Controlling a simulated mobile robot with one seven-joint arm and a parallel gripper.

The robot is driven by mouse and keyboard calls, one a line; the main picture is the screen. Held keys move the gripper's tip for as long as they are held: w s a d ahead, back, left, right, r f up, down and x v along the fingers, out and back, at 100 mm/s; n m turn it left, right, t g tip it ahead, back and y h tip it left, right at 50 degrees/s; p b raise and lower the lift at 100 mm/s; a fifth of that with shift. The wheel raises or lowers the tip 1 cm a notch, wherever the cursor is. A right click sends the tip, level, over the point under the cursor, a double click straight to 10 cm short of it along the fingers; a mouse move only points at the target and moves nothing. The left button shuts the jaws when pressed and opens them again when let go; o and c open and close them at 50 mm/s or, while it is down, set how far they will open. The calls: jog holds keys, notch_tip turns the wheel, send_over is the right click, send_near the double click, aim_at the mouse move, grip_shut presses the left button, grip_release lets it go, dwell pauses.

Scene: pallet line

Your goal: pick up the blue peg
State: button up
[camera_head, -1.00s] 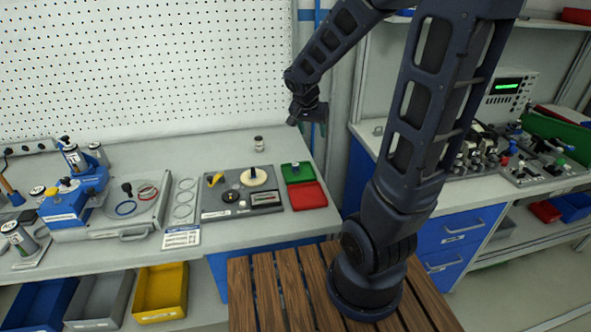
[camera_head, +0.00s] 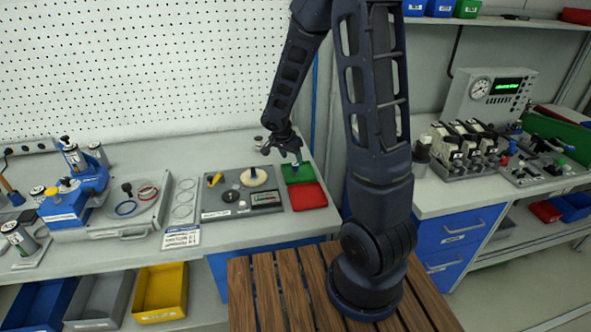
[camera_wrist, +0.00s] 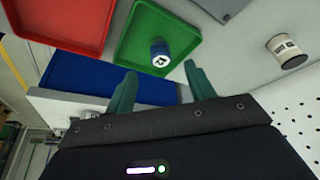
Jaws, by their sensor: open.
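The blue peg (camera_wrist: 159,48) stands in the green tray (camera_wrist: 135,58) in the wrist view, its round end white with a dark mark. In the head view the green tray (camera_head: 309,178) is at the right end of the bench, and the peg is small and hard to make out beside my gripper. My gripper (camera_wrist: 159,74) is open and empty, its two greenish fingers pointing toward the peg and apart from it. In the head view my gripper (camera_head: 287,154) hangs just above the green tray.
A red tray (camera_head: 307,196) adjoins the green tray on the near side. A grey board (camera_head: 215,208) with discs and small parts lies to the left. A small labelled jar (camera_wrist: 287,51) stands behind the tray, near the perforated wall (camera_head: 130,70).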

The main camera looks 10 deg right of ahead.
aim_at(295, 165)
jog(key=shift+x, duration=3.6)
jog(key=shift+c, duration=0.4)
jog(key=c, duration=1)
